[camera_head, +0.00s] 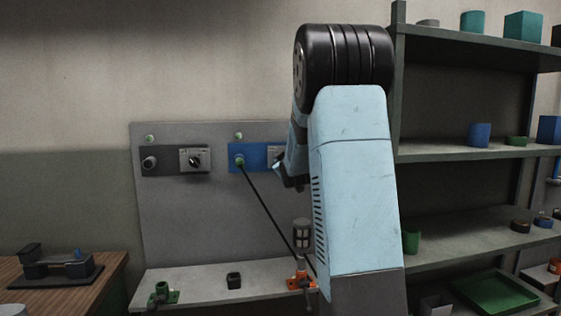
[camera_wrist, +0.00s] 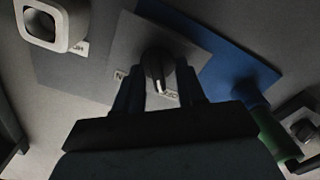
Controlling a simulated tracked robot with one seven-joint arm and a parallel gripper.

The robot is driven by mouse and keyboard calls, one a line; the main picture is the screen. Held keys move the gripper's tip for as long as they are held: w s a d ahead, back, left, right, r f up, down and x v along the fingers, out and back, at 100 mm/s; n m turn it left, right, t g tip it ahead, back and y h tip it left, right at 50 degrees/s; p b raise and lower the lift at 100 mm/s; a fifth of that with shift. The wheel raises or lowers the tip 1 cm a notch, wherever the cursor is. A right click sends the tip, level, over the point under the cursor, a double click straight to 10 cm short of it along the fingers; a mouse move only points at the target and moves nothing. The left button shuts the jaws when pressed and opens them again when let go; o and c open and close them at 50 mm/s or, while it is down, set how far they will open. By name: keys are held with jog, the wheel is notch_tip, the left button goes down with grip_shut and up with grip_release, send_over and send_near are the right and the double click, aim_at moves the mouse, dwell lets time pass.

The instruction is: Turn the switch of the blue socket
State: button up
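The blue socket (camera_head: 249,158) is on the grey wall board, with a green plug (camera_head: 240,161) and a black cable in it. Its switch is mostly behind my arm in the head view. In the wrist view, the switch's black knob (camera_wrist: 157,66) sits on a grey plate (camera_wrist: 190,42) on the blue panel (camera_wrist: 232,76). The knob's white mark points down, near the OFF label. My gripper (camera_wrist: 158,92) is open, one finger on each side of the knob's lower part. I cannot tell whether they touch it. The gripper (camera_head: 288,180) shows partly beside my arm.
A dark socket panel with another rotary switch (camera_head: 195,161) is left of the blue one. A pale square fitting (camera_wrist: 48,22) stands out near the gripper at upper left. The cable runs down to an orange device (camera_head: 301,278) on the bench. Shelves (camera_head: 450,152) stand right.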

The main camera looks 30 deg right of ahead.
jog(key=v, duration=1.3)
jog(key=shift+s, duration=0.35)
jog(key=shift+a, duration=0.1)
jog(key=s+a+f+m+g+y, duration=0.1)
jog(key=s+a+g, duration=0.3)
jog(key=s, duration=0.6)
jog(key=s+a+f+m+g+y, duration=0.1)
jog(key=s+a+f+g+y, duration=0.1)
jog(key=s+a, duration=0.7)
jog(key=s+a+f+m+g+y, duration=0.2)
jog(key=s+a+g, duration=0.3)
jog(key=s, duration=0.8)
jog(key=shift+s+a+f+g, duration=0.25)
jog(key=shift+a+f+g, duration=0.15)
jog(key=shift+a+f, duration=0.6)
jog(key=shift+a+r, duration=0.1)
